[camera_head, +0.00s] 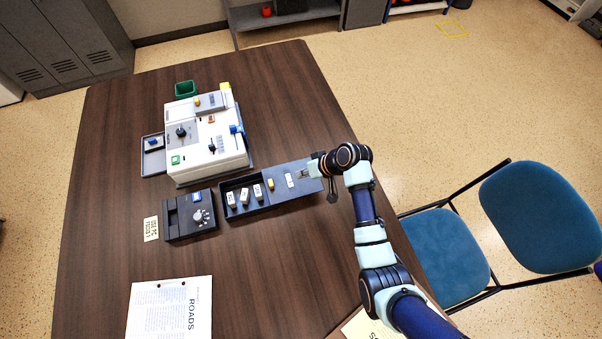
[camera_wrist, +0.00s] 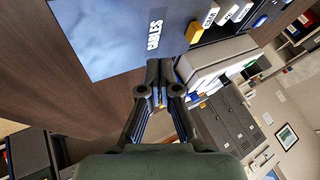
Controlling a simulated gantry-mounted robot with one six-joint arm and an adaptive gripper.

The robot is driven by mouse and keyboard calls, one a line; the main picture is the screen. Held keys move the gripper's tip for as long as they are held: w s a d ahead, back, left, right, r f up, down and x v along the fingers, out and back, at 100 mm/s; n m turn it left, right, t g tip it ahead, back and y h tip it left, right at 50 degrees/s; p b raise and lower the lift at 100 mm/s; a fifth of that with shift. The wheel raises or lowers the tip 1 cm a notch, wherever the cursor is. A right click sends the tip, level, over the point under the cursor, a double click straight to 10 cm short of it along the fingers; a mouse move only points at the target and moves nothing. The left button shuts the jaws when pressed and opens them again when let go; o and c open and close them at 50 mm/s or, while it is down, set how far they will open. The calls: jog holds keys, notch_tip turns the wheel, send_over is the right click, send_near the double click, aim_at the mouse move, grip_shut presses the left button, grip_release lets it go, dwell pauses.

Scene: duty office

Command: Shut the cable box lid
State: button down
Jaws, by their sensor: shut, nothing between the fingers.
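The cable box (camera_head: 229,185) is a dark open-topped box on the table, with several white-labelled pieces inside. Its grey-blue lid (camera_head: 285,196) is open and stretches out to the right of the box. The lid carries a white label and a yellow tab (camera_head: 270,184). In the wrist view the lid (camera_wrist: 105,45) shows the word CABLES, with the yellow tab (camera_wrist: 194,33) beside it. My gripper (camera_head: 303,174) is shut and empty, over or beside the lid's right part. The wrist view shows its closed fingertips (camera_wrist: 160,68) near the lid's edge; I cannot tell whether they touch it.
A white control unit (camera_head: 208,160) stands behind the box. A dark dial box (camera_head: 182,216) is just left of it. A paper marked ROADS (camera_head: 170,310) lies at the front left. The table's middle front is clear. Blue chairs (camera_head: 542,215) stand at the right.

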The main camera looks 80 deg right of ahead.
aim_at(274, 182)
jog(key=b+x, duration=0.1)
jog(key=x, duration=0.5)
jog(key=shift+f+b, duration=0.2)
jog(key=shift+b, duration=0.15)
jog(key=w, duration=0.1)
jog(key=w+a, duration=0.2)
jog(key=w, duration=0.1)
jog(key=shift+f, duration=0.1)
